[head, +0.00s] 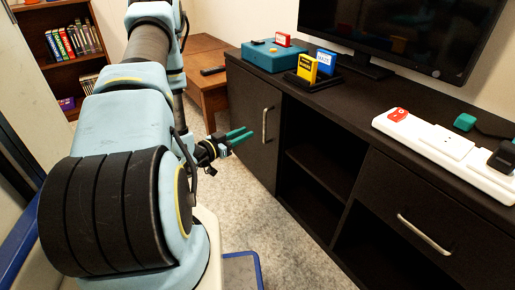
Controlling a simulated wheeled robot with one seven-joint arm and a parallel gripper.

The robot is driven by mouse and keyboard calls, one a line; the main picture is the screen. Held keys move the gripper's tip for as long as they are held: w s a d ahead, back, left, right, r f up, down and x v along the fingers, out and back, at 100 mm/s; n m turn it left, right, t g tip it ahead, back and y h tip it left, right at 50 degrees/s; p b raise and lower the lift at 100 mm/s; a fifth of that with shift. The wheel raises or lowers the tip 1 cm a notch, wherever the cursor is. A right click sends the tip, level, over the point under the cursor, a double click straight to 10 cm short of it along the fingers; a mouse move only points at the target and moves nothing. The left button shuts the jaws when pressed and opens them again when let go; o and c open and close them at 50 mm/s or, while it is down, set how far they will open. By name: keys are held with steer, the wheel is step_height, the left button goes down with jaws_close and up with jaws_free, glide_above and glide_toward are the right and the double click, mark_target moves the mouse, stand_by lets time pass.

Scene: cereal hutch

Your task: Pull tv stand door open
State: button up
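The dark TV stand (345,125) runs along the right side. Its door (252,112) is at the left end and looks closed, with an upright silver bar handle (266,124) near its right edge. My gripper (246,134) has two teal fingers pointing right, toward the door. The fingers look apart, with nothing between them. The gripper appears in front of the door, to the left of the handle in the picture and not on it. The exact distance to the handle is hard to judge.
Open shelves (312,180) and a drawer (408,215) with a silver handle lie right of the door. A TV (410,30), a teal box (268,58) and a white power strip (445,150) stand on top. Carpet (285,230) is clear before the stand. A wooden table (205,85) is behind.

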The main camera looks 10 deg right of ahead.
mark_target(264, 127)
steer(key=shift+h, duration=0.5)
steer(key=x, duration=0.3)
steer(key=b+x, duration=0.1)
steer(key=x, duration=0.2)
steer(key=f+b+x, duration=0.1)
steer(key=x, duration=0.2)
steer(key=shift+s+d, duration=0.15)
steer(key=shift+d, duration=0.25)
jaws_close()
stand_by(0.7)
